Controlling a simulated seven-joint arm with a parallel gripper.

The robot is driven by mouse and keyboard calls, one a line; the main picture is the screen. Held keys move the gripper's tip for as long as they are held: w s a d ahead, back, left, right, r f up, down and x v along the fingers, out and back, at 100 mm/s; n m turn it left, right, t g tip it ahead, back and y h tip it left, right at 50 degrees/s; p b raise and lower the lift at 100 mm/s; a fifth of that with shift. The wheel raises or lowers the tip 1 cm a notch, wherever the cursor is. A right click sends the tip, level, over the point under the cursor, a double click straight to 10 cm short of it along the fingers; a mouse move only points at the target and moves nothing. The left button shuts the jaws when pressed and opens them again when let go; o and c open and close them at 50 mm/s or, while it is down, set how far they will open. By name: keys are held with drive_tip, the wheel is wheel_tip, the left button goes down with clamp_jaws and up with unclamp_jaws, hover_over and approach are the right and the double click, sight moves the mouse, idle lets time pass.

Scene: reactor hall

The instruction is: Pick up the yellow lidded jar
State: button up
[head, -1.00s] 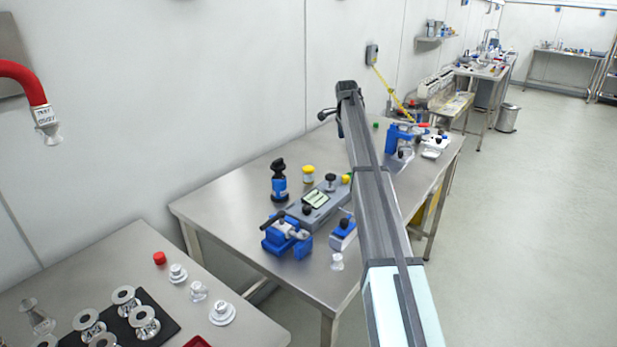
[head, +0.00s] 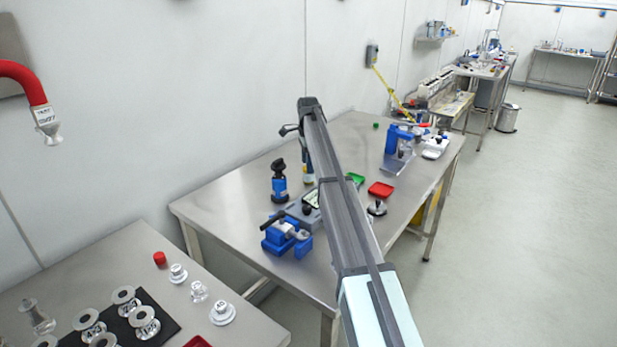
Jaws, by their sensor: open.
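My arm reaches over the steel table from the lower right, and its end hangs down behind the grey device. My gripper (head: 307,174) is small and partly hidden by the arm; it points down with its jaws open. It is at the spot where the yellow lidded jar stood in the earlier head view. The jar itself is now covered by my gripper and arm, so I cannot make it out clearly or tell whether the jaws are around it or above it.
A black-and-blue bottle-like item (head: 279,184) stands just left of my gripper. A blue vise (head: 285,238) is in front, beside the grey device (head: 296,212). The table's left back (head: 225,190) is clear.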

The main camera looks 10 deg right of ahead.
sight(309, 176)
drive_tip(key=shift+w+d+f, duration=0.1)
drive_tip(key=shift+f, duration=1.5)
drive_tip(key=shift+d+f, duration=0.1)
drive_tip(key=shift+f, duration=1.5)
drive_tip(key=c, duration=1.2)
